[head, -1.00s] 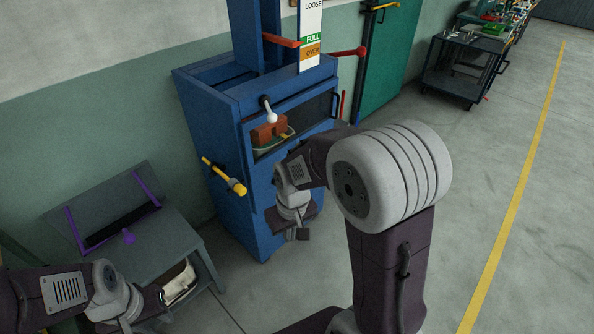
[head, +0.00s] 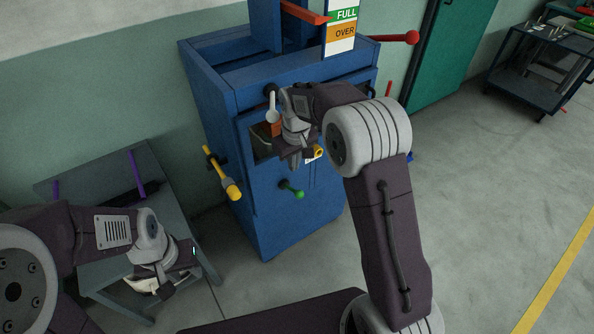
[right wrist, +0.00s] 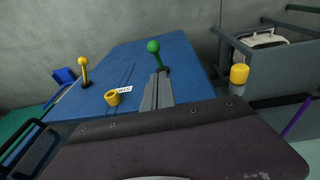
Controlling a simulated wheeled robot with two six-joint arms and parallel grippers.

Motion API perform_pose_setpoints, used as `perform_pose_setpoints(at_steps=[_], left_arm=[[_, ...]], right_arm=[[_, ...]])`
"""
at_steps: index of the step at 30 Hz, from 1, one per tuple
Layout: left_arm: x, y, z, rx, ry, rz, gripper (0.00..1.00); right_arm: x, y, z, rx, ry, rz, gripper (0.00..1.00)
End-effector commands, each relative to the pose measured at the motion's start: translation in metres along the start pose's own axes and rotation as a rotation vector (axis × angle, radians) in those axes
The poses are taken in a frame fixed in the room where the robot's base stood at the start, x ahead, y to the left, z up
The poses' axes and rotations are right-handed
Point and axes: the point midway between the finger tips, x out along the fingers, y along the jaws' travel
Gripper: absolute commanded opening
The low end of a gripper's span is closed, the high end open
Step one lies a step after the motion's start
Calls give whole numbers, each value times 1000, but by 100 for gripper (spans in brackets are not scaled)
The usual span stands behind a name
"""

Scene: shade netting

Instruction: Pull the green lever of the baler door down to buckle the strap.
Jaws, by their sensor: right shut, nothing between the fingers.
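The blue baler (head: 232,120) stands against the wall. The green lever (head: 299,194) sticks out of its door (head: 262,215) with the knob angled to the lower right. My right gripper (head: 294,164) is above the lever in the head view, in front of the door. In the right wrist view its shut, empty fingers (right wrist: 156,78) point at the green knob (right wrist: 153,46), which shows just beyond the tips; I cannot tell whether they touch. My left gripper (head: 160,290) is low by the grey table; its jaws are not clear. The strap cannot be made out clearly.
A white-knobbed lever (head: 272,115), a yellow handle (head: 222,175) and a red lever (head: 400,38) stick out from the baler. A yellow ring (right wrist: 112,98) and a yellow-knobbed lever (right wrist: 82,62) are on its front. A grey table (head: 90,165) stands left.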

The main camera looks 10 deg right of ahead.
Motion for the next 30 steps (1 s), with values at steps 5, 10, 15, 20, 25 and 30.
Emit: perform_pose_setpoints(at_steps=[5, 10, 15, 20, 25, 30], left_arm=[[9, 0, 1, 0, 0, 0, 36], [14, 0, 1, 0, 0, 0, 36], [18, 0, 2, 0, 0, 0, 36], [20, 0, 2, 0, 0, 0, 36], [20, 0, 2, 0, 0, 0, 36], [20, 0, 2, 0, 0, 0, 36]], right_arm=[[42, 0, 2, 1, -4, -1, 0], [79, 0, 1, 1, -3, -1, 0], [104, 3, 12, 2, -3, -1, 0], [115, 5, 17, 2, -1, 0, 0], [117, 5, 18, 1, 0, 0, 0], [117, 5, 18, 1, 0, 0, 0]])
